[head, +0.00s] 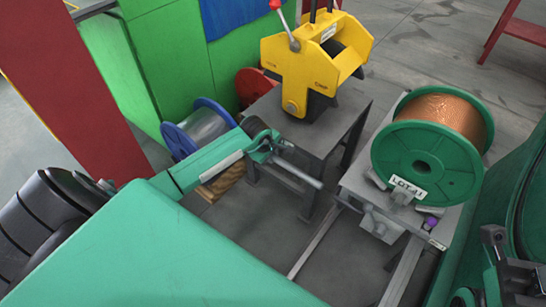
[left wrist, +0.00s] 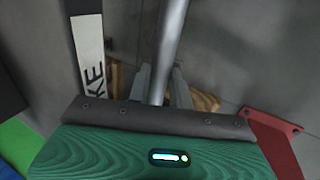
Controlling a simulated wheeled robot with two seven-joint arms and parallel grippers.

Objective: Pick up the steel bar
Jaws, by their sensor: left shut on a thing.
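A steel bar (head: 298,172) shows in the head view as a thin grey rod that slants down to the right from my left gripper (head: 268,151). The left gripper is shut on it near its upper left end. In the left wrist view the bar (left wrist: 171,45) runs from the top edge down between the two fingers of the left gripper (left wrist: 160,88). The part of the bar between the fingers is partly hidden.
A yellow machine (head: 312,62) stands on a grey table (head: 350,125). A green reel of copper wire (head: 425,160) sits on a stand at the right. A blue-rimmed reel (head: 190,130) and a red reel (head: 252,86) stand behind the arm. Floor shows between the table and the stand.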

